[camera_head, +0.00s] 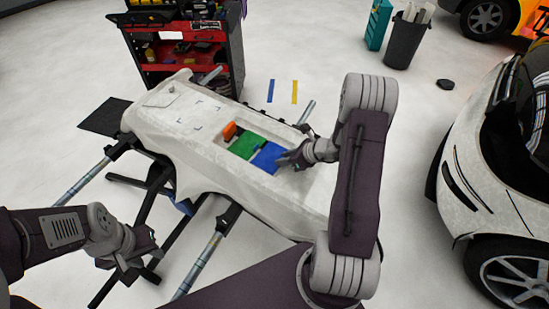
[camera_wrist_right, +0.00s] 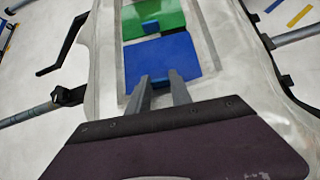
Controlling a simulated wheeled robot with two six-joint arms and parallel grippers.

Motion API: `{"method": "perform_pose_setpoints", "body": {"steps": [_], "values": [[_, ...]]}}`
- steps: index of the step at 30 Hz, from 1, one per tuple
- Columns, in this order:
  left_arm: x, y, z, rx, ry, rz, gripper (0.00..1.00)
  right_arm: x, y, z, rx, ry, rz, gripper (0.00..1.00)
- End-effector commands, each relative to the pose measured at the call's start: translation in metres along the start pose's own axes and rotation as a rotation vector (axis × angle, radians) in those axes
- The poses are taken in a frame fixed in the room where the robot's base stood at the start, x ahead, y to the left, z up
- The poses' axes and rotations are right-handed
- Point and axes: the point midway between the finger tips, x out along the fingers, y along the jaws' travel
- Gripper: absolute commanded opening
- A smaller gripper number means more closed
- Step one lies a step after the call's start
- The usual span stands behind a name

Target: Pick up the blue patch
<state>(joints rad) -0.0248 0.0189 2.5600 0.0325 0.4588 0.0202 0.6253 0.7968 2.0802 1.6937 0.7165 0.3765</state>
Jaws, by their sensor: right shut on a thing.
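The blue patch (camera_head: 268,157) lies in the recessed panel of the white-covered bumper, at the near right end of a row beside a green patch (camera_head: 244,144). In the right wrist view the blue patch (camera_wrist_right: 165,60) lies straight ahead of the fingers, with a small blue tab (camera_wrist_right: 176,77) at its near edge. My right gripper (camera_head: 281,159) is at the patch's right edge; in the wrist view its fingers (camera_wrist_right: 160,84) are close together at the tab. My left gripper (camera_head: 148,252) hangs at the lower left, away from the patch; its finger gap is unclear.
An orange block (camera_head: 230,131) sits beyond the green patch. The bumper (camera_head: 190,125) rests on a stand with metal bars. A red tool cart (camera_head: 185,45) stands behind, a white car (camera_head: 500,170) at right, and a grey bin (camera_head: 405,42) at the back.

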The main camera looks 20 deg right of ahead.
Motion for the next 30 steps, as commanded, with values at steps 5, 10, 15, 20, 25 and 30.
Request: {"method": "perform_pose_setpoints", "body": {"steps": [5, 10, 15, 20, 25, 30], "values": [[-0.002, 0.000, 0.000, 0.000, 0.000, 0.000, 0.36, -0.004, 0.000, 0.004, 0.000, 0.000, 0.000, 0.00], [-0.007, 0.000, -0.001, 0.000, 0.000, 0.000, 0.36, -0.022, 0.000, 0.022, -0.003, -0.001, -0.002, 0.00], [-0.004, 0.000, 0.000, 0.000, 0.000, 0.000, 0.36, -0.037, 0.024, 0.039, -0.003, -0.001, 0.002, 0.00], [-0.001, 0.000, 0.000, 0.000, 0.000, 0.000, 0.36, -0.053, 0.063, 0.057, -0.005, -0.001, 0.001, 0.00], [0.000, 0.000, 0.000, 0.000, 0.000, 0.000, 0.36, -0.068, 0.098, 0.072, -0.005, -0.001, 0.001, 0.00], [-0.001, 0.000, 0.000, 0.000, 0.000, 0.000, 0.36, -0.075, 0.115, 0.079, -0.002, 0.000, 0.001, 0.00]]}}
